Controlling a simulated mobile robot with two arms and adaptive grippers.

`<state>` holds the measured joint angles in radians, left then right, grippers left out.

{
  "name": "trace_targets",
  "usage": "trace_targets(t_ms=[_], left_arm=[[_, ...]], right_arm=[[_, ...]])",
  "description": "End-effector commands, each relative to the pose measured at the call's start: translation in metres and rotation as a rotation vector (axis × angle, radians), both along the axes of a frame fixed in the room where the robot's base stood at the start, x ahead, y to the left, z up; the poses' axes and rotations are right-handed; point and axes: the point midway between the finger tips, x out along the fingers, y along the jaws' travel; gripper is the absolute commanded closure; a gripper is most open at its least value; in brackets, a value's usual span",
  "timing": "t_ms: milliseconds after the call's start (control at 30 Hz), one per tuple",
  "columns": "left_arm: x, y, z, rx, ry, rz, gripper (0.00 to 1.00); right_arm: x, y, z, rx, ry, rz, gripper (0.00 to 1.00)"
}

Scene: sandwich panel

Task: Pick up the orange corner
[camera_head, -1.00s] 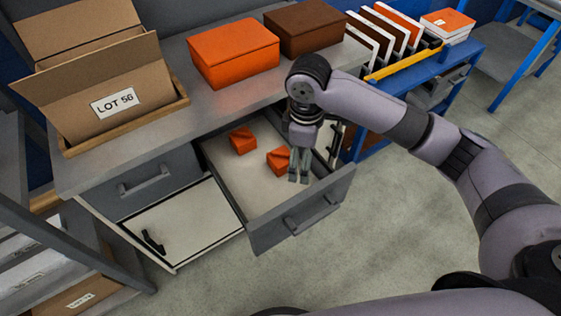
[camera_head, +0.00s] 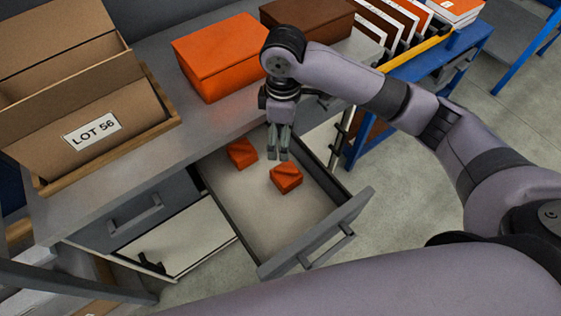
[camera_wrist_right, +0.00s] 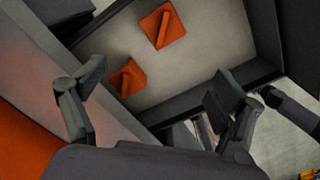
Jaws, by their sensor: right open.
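Two orange corners lie in the open drawer (camera_head: 250,222). One orange corner (camera_head: 241,153) is toward the back left. The other orange corner (camera_head: 286,178) is nearer the front. My right gripper (camera_head: 278,157) points down above the drawer's back part, between the two corners in the picture, holding nothing. In the right wrist view its fingers (camera_wrist_right: 155,105) are spread apart. That view shows one orange corner (camera_wrist_right: 127,78) between the fingers and another orange corner (camera_wrist_right: 163,26) farther out. My left gripper is not seen.
An orange box (camera_head: 222,57) and a brown box (camera_head: 308,25) stand on the grey worktop (camera_head: 205,130) above the drawer. A cardboard box (camera_head: 75,105) labelled LOT 56 stands at left. A blue rack (camera_head: 440,60) holds panels at right.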

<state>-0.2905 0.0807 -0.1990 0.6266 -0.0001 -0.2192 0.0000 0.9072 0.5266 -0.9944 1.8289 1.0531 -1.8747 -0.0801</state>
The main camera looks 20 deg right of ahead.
Motion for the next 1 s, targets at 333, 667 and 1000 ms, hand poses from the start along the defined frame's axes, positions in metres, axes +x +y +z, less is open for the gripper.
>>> trace_targets(t_ms=[333,667,1000], left_arm=[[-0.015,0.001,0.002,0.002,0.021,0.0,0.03],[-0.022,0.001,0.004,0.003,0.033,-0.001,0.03],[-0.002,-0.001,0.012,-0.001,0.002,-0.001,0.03]], right_arm=[[-0.002,-0.001,-0.059,-0.003,0.006,-0.002,0.11],[-0.002,0.0,-0.116,-0.001,0.004,0.001,0.11],[-0.004,-0.002,-0.149,-0.003,0.005,-0.001,0.11]])
